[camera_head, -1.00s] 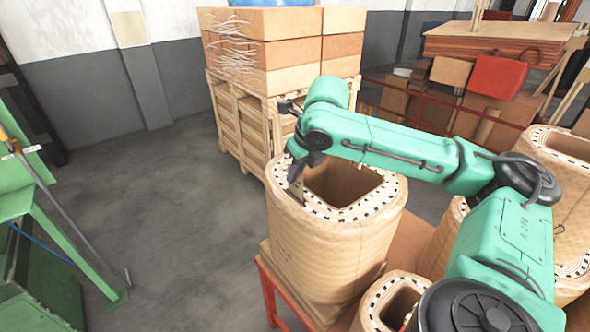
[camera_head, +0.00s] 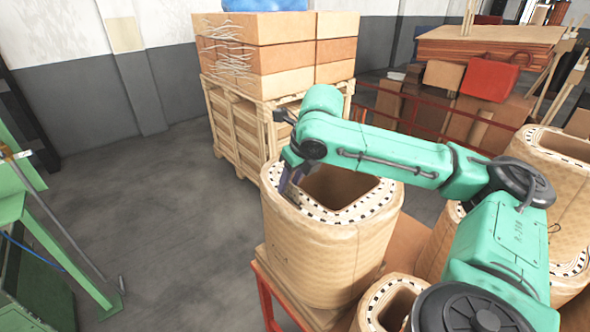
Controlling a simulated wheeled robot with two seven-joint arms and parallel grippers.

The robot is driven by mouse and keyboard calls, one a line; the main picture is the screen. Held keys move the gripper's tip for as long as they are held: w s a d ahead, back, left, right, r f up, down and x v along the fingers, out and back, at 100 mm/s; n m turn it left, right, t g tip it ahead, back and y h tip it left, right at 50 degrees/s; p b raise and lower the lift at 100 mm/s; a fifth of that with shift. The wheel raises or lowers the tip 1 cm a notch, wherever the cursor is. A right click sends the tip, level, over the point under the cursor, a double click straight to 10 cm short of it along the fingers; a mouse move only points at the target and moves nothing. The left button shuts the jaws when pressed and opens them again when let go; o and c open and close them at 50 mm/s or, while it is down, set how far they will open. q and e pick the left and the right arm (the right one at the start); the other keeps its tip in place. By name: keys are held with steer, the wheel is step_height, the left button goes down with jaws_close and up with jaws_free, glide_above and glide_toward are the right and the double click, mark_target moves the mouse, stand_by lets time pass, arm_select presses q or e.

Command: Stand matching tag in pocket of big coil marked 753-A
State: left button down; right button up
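A big tan coil (camera_head: 325,250) stands upright on a red-framed stand at the centre, with a dark square opening and a rim of black and white spacers. My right gripper (camera_head: 290,194) points down at the left part of this coil's rim. Its fingers are small and dark here, and I cannot tell whether they hold a tag. No tag and no 753-A marking can be read. My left gripper is not in view.
Other coils stand close by, a small one (camera_head: 388,304) in front and larger ones (camera_head: 560,190) at the right. A wooden crate with stacked boxes (camera_head: 275,45) is behind. Green machinery (camera_head: 35,250) is at the left. The floor between is clear.

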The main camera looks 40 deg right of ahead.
steer(key=v, duration=1.4)
